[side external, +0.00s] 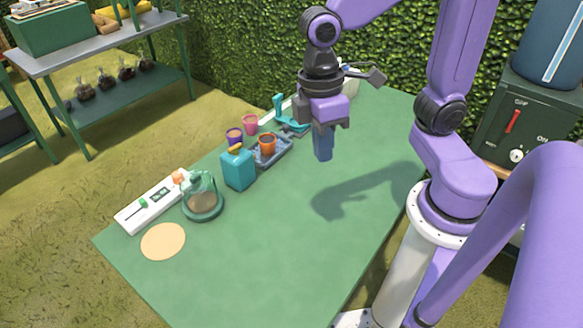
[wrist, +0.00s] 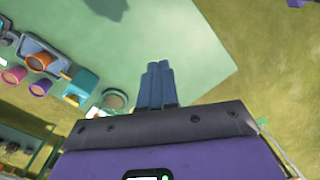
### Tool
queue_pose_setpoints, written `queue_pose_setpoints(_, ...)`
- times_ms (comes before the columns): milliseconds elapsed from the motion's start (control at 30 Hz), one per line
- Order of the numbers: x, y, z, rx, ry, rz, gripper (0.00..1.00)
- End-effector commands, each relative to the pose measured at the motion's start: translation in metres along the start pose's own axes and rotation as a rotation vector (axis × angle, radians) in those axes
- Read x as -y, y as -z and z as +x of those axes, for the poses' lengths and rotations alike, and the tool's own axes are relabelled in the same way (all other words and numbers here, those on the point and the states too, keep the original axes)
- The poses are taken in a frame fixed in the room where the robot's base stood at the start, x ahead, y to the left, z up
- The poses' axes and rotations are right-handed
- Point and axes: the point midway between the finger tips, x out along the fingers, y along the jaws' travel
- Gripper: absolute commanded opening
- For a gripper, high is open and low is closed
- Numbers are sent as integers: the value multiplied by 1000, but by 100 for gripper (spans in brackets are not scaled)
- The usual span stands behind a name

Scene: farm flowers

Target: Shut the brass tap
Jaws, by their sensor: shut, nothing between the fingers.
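I cannot make out a brass tap in either view. A blue barrel (side external: 552,45) stands at the upper right of the side view, cut off by the frame edge, and no tap shows on its visible part. My gripper (side external: 324,157) hangs fingers down over the far part of the green table (side external: 270,235), apart from the things on it. In the wrist view its blue fingers (wrist: 158,66) are together, with nothing between them.
A green cabinet (side external: 500,125) with a red lever stands under the barrel. On the table are a teal canister (side external: 238,170), a glass dome (side external: 202,198), an orange pot (side external: 267,144), a white switch strip (side external: 140,208) and a teal stand (side external: 284,112). The table's near middle is clear.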

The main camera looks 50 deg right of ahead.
Motion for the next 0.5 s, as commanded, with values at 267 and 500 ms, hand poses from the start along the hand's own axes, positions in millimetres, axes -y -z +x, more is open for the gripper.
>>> queue_pose_setpoints(267, 22, -71, 24, -69, -74, -103, 0)
queue_pose_setpoints(500, 19, -71, 25, -84, -85, -81, 65)
